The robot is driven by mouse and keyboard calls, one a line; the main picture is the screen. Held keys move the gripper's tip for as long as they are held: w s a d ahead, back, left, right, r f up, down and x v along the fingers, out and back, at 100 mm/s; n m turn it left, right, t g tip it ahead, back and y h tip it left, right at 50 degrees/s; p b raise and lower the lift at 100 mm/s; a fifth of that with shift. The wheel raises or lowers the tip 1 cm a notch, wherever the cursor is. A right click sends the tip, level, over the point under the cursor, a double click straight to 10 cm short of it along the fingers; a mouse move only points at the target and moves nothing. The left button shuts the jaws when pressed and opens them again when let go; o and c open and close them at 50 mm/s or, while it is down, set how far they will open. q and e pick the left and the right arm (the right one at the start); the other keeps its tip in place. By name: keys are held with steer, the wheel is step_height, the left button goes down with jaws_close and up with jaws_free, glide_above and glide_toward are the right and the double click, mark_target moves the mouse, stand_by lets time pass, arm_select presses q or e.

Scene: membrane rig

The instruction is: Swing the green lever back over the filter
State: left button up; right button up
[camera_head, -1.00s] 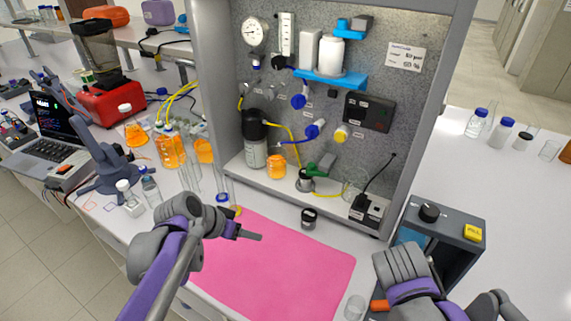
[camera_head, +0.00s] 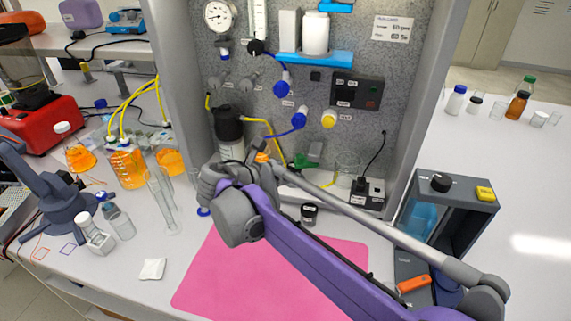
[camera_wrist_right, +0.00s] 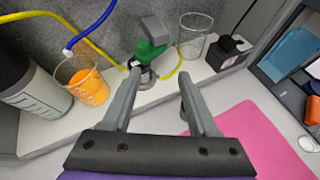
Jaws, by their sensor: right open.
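The green lever (camera_head: 308,158) sits on the rig's ledge at the foot of the back panel. In the right wrist view the green lever (camera_wrist_right: 150,50) has a grey end and stands over or beside a small filter holder (camera_wrist_right: 144,76); I cannot tell how it lies over the filter. My right gripper (camera_wrist_right: 160,74) is open and empty, its fingertips just in front of the holder, the left one nearest. In the head view my right gripper (camera_head: 252,155) is partly hidden by its own wrist. My left gripper is not in view.
A clear beaker (camera_wrist_right: 193,36) stands right of the lever, an orange-filled beaker (camera_wrist_right: 86,82) to its left. A black-capped bottle (camera_head: 229,130) is further left. Yellow and blue tubes run close by. A dark-lidded jar (camera_head: 309,213) stands in front. The pink mat (camera_head: 205,280) looks clear.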

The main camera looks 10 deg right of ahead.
mark_target(298, 158)
steer(key=shift+n+t+h, duration=0.3)
steer(key=shift+n+h, duration=0.1)
steer(key=shift+n, duration=0.4)
steer(key=w+d+f, duration=0.1)
steer(key=w, duration=0.2)
steer(key=w+d+f, duration=0.1)
steer(key=w+d, duration=0.1)
steer(key=w+d+f, duration=0.1)
steer(key=w, duration=0.2)
steer(key=shift+w+d+f, duration=0.2)
steer(key=shift+w+f, duration=0.1)
steer(key=shift+c, duration=0.3)
jaws_close()
